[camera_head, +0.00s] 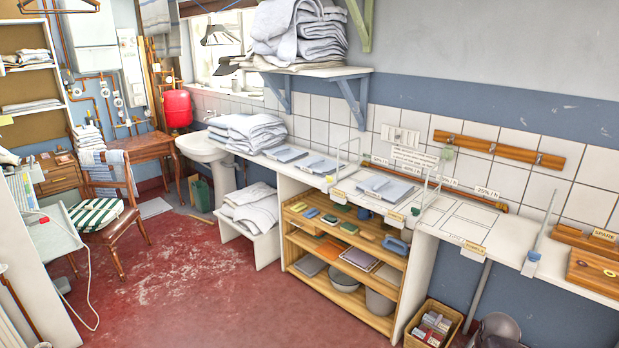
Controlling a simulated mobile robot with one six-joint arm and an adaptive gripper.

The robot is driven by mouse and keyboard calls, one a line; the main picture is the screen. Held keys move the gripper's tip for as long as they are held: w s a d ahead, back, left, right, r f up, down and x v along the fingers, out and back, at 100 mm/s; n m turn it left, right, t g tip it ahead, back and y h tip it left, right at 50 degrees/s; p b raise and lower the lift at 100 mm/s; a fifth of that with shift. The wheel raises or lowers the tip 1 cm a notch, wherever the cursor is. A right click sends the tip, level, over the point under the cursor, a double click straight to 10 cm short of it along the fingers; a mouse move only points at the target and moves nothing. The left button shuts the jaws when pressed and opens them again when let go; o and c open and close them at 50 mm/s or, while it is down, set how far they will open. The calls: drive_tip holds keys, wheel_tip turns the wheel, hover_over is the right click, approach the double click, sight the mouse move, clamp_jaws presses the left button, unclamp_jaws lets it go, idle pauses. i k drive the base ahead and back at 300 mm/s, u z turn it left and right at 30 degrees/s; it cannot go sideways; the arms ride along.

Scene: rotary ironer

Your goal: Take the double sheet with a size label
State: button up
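Several flat folded grey-blue linens lie on the long white counter. One folded linen (285,153) is nearest the sink, a second folded linen (319,164) lies to its right. A third folded linen (386,188) lies further right, inside a bay with upright posts and small labels on its front edge. Each seems to have a small mark on top, but I cannot read any size label or tell which is the double sheet. My gripper is not in view.
Thick folded piles lie on the counter (245,130), the low shelf and the wall shelf (318,72). A wooden shelf unit (338,290) stands under the counter, a crate (433,325) to its right. A chair (105,205) stands left. The red floor (190,270) is clear in the middle.

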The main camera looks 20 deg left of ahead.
sight(391, 191)
drive_tip(key=k, duration=1.1)
drive_tip(key=u, duration=0.5)
drive_tip(key=i, duration=1.35)
drive_tip(key=u, duration=0.45)
drive_tip(key=i, duration=1.3)
drive_tip(key=z, duration=0.15)
